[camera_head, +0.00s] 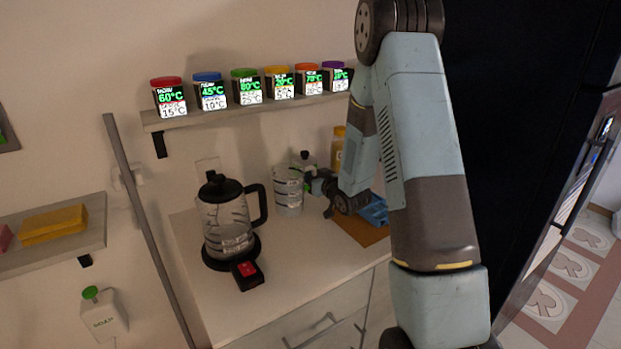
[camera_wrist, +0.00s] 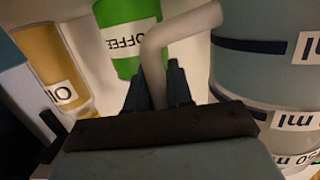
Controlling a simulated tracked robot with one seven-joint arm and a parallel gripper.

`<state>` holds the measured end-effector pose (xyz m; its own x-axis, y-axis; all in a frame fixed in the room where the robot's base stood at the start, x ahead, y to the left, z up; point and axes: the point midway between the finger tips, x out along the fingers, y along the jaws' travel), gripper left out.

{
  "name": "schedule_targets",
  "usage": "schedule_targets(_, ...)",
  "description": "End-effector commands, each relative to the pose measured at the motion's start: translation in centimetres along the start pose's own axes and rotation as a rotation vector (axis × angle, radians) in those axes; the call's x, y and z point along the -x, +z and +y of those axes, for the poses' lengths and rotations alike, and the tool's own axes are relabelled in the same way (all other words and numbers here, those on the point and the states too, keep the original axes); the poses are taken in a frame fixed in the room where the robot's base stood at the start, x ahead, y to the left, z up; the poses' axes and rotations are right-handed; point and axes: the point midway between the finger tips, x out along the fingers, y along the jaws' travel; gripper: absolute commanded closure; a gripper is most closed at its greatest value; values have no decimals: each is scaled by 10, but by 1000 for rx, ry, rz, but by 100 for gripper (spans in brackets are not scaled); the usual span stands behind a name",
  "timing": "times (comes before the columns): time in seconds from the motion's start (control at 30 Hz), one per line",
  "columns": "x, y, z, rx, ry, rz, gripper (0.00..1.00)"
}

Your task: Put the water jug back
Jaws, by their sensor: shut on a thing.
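The water jug (camera_head: 288,192) is a clear, grey-banded measuring jug at the back of the counter, right of the kettle. It looks upright; whether its base touches the counter is hard to tell. My gripper (camera_head: 314,184) reaches it from the right. In the wrist view the jug's body (camera_wrist: 262,75) with "ml" labels fills the right side. Its pale bent handle (camera_wrist: 183,30) passes between the fingertips of my gripper (camera_wrist: 158,85), which is shut on it.
A glass kettle (camera_head: 228,218) with a red switch stands left on the counter (camera_head: 300,262). Behind my gripper are a green coffee container (camera_wrist: 125,35) and a yellow oil bottle (camera_wrist: 52,62).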

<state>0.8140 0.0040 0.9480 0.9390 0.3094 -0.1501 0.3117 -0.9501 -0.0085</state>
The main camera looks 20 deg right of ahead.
Motion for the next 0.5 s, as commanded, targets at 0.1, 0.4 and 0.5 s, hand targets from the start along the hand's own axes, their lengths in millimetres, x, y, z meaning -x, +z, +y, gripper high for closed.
schedule_targets(0.1,0,-1,0,0,0,2,100)
schedule_targets(0.4,0,1,0,0,0,0,61)
schedule_targets(0.5,0,1,0,0,0,0,54)
